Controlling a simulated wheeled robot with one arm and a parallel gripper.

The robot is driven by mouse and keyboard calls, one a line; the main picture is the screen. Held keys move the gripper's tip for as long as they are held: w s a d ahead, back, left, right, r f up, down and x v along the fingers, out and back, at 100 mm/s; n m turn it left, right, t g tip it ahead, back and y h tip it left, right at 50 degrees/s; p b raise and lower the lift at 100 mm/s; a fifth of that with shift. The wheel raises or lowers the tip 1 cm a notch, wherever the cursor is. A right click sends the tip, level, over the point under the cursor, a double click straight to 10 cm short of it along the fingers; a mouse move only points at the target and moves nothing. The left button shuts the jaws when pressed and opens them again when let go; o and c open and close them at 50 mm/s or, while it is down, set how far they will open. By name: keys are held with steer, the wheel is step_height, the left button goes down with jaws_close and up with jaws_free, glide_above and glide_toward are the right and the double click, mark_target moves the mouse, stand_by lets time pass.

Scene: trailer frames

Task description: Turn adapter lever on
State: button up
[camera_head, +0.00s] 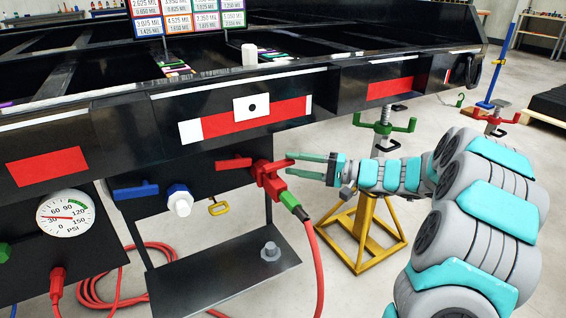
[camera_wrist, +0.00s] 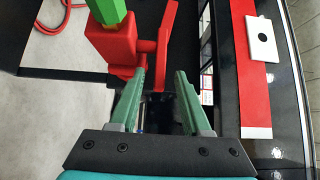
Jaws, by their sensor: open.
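A red adapter (camera_head: 272,184) is fitted on the black panel under the trailer frame. A green connector (camera_head: 290,200) with a red hose (camera_head: 316,245) hangs from it. In the wrist view the red adapter body (camera_wrist: 110,46) is at upper left, with the green connector (camera_wrist: 108,10) above it. A red lever-like bar (camera_wrist: 167,35) stands beside the body. My gripper (camera_head: 291,165) is just right of the adapter, fingers pointing left at it. In the wrist view my gripper (camera_wrist: 161,76) is open, with the bar's lower part near the gap between the fingertips. Contact cannot be told.
A red handle (camera_head: 233,163) is left of the adapter. A blue handle (camera_head: 136,191) and blue fitting (camera_head: 180,203) are farther left, near a yellow handle (camera_head: 218,208). The trailer beam (camera_head: 350,85) runs above. A yellow stand (camera_head: 370,235) is behind my arm. A pressure gauge (camera_head: 66,217) is far left.

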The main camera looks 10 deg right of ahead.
steer(key=shift+x, duration=1.45)
steer(key=shift+c, duration=0.2)
jaws_close()
